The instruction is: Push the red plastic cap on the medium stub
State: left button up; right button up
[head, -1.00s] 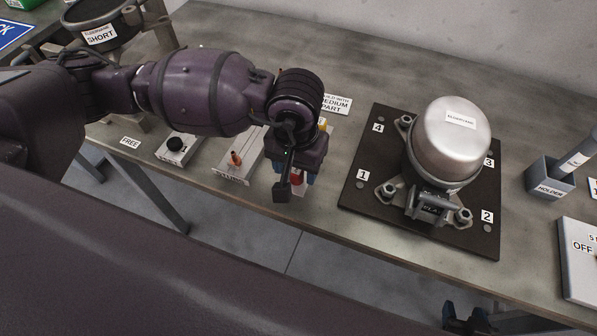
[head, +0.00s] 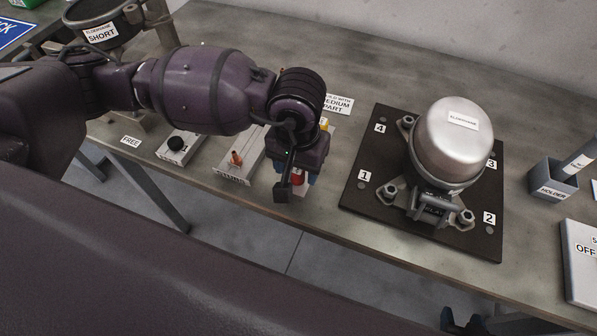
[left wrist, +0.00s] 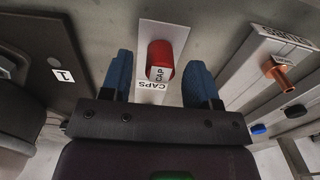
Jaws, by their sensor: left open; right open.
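The red plastic cap (left wrist: 160,56) sits on a pale holder marked CAPS (left wrist: 153,92). In the head view the cap (head: 297,177) is partly hidden by my left gripper. My left gripper (left wrist: 159,80) points down over the cap, with its blue fingers open on either side and a gap to each. Whether the fingertips reach down to the cap's height is hard to tell. A copper-coloured stub (left wrist: 281,72) with a small, unreadable tag stands on the grey stubs rack (head: 233,178), left of the cap in the head view. My right gripper (head: 466,322) is at the bottom edge, mostly cut off.
A silver compressor (head: 453,140) stands on a dark pallet (head: 370,165) with numbered corners, right of my left gripper. A block with a black knob (head: 177,148) is at the left. A grey holder box (head: 555,182) stands at the right.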

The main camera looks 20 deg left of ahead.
jog(key=shift+d+f, duration=0.15)
jog(key=shift+f, duration=0.05)
dwell(0.4)
pick_arm(q)
grip_shut()
pick_arm(e)
jog(key=shift+a, duration=0.2)
pick_arm(q)
jog(key=shift+r, duration=0.2)
pick_arm(e)
jog(key=shift+d+r, duration=0.15)
pick_arm(q)
jog(key=shift+r, duration=0.45)
jog(key=shift+r+p, duration=0.6)
jog(key=shift+r, duration=0.6)
jog(key=shift+r+p, duration=0.35)
jog(key=shift+r, duration=0.85)
pick_arm(e)
jog(key=r, duration=0.1)
jog(key=w+r, duration=0.1)
jog(key=r, duration=0.1)
jog(key=shift+r+t, duration=0.25)
jog(key=shift+t, duration=0.05)
